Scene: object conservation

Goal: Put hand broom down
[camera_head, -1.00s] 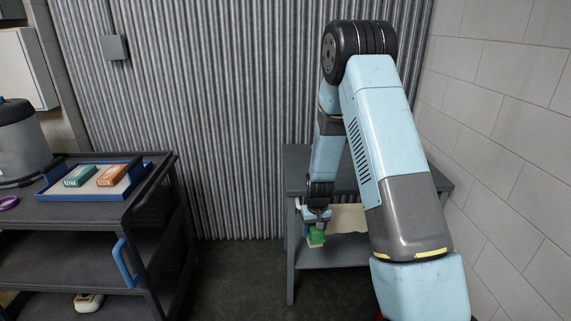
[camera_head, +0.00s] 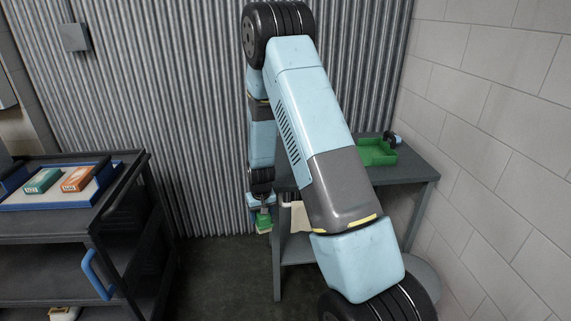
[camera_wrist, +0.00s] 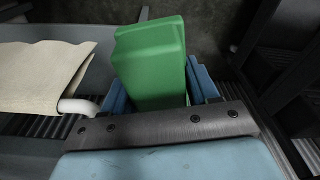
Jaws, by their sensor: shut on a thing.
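The hand broom shows as a green block with a pale underside in the head view (camera_head: 264,222). It also shows in the wrist view (camera_wrist: 152,62), between the blue fingers. My gripper (camera_head: 262,208) is shut on it and points downward. It holds the broom in the air, just left of the grey table (camera_head: 415,170) and below the level of its top. The fingers hide part of the broom, and its bristles are hard to make out.
A green open tray (camera_head: 375,153) with a dark item at its edge sits on the table. A beige cloth (camera_head: 300,217) hangs by a white rail (camera_wrist: 78,107) near my gripper. A dark cart (camera_head: 110,205) with a blue-rimmed tray (camera_head: 45,206) stands left. Floor between is clear.

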